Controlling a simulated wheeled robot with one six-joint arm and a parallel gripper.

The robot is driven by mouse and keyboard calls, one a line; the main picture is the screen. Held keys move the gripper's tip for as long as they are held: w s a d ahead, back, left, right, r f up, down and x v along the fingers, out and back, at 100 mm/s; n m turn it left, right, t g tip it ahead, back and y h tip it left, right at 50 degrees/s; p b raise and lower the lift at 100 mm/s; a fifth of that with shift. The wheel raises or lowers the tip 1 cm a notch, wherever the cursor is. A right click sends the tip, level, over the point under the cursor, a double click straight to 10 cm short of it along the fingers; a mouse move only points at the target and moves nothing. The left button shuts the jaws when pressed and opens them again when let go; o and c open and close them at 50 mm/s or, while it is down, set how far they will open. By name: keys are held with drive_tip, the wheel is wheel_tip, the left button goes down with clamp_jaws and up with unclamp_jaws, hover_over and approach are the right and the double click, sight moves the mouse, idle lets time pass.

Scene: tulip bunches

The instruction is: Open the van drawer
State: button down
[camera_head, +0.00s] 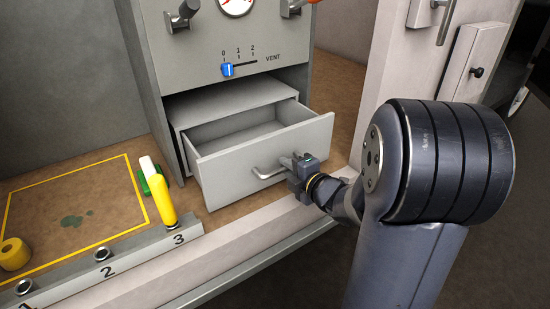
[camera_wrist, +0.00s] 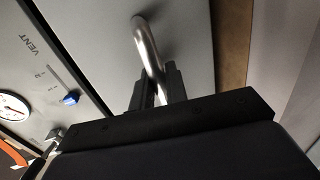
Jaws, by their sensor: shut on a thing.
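The drawer (camera_head: 265,160) is a light grey box under the VENT panel, pulled part way out of its housing. Its open inside shows and looks empty. A metal bar handle (camera_head: 262,173) sits on its front. My gripper (camera_head: 294,163) is at the right end of this handle, shut on it. In the wrist view, the handle (camera_wrist: 147,40) runs down between the two dark fingers of my gripper (camera_wrist: 157,88), in front of the drawer's grey front (camera_wrist: 185,35). The exact contact of the fingers is partly hidden.
A numbered rail (camera_head: 125,262) with a yellow cylinder (camera_head: 161,200) at slot 3 stands left of the drawer. A yellow outlined area (camera_head: 75,168) lies behind it. The blue VENT slider (camera_head: 228,69) is above the drawer. A pale door frame (camera_head: 405,60) stands at right.

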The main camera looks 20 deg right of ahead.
drive_tip(key=shift+f+v, duration=0.25)
drive_tip(key=shift+v, duration=0.9)
drive_tip(key=shift+f+v, duration=0.25)
drive_tip(key=shift+v, duration=0.85)
drive_tip(key=shift+s, duration=0.1)
drive_tip(key=c, duration=1.5)
unclamp_jaws()
drive_tip(key=p+v, duration=0.2)
drive_tip(key=v, duration=0.9)
drive_tip(key=shift+p, duration=0.4)
drive_tip(key=shift+f, duration=0.1)
